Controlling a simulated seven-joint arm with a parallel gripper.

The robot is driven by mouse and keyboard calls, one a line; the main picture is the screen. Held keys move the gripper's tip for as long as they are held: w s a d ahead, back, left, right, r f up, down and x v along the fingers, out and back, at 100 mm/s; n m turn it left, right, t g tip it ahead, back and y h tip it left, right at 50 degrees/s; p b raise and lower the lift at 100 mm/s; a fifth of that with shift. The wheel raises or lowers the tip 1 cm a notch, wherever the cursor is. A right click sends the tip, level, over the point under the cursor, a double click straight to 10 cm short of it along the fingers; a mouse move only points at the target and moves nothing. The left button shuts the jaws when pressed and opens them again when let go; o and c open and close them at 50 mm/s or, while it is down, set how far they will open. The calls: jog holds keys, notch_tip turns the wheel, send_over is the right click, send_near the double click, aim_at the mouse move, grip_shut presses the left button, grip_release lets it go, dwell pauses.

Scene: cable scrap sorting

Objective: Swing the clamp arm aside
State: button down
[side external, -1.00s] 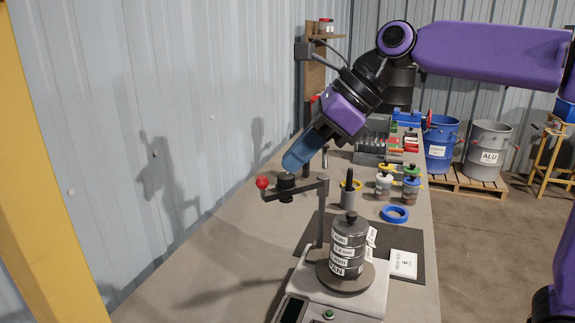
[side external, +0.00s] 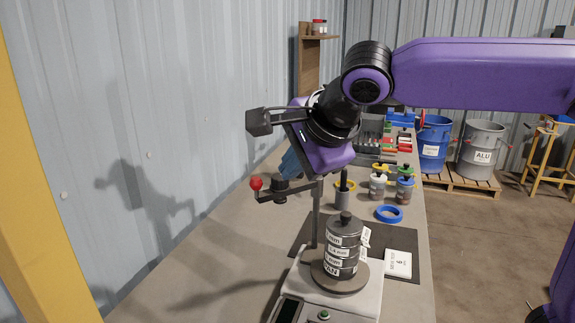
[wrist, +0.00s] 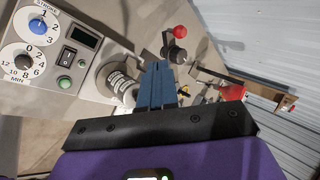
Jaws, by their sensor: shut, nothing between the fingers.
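The clamp arm (side external: 303,188) is a dark bar on an upright post (side external: 316,220). It points left, away from the stack, with a red ball (side external: 256,183) at its free end and a black knob (side external: 281,187) on it. The ball (wrist: 180,31) and knob (wrist: 177,54) also show in the wrist view. A dark labelled sieve stack (side external: 342,245) stands upright on the shaker's round plate. My gripper (wrist: 157,66) has blue fingers, shut and empty. In the side view they are close above the knob, partly hidden by the wrist; contact cannot be told.
The shaker base has a control panel (wrist: 50,45) with dials and buttons. The corrugated wall is on the left.

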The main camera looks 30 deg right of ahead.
aim_at(257, 184)
jog(key=shift+w+r+x, duration=0.25)
jog(key=shift+w+x, duration=0.05)
jog(key=shift+x, duration=1.55)
jog(key=shift+w+r+x, duration=0.3)
jog(key=shift+x, duration=1.55)
jog(key=shift+w+r+x, duration=0.25)
jog(key=shift+w+x, duration=0.05)
jog(key=shift+x, duration=1.55)
jog(key=shift+w+a, duration=0.1)
jog(key=shift+a, duration=0.05)
jog(key=shift+w+a, duration=0.2)
jog(key=shift+w, duration=0.3)
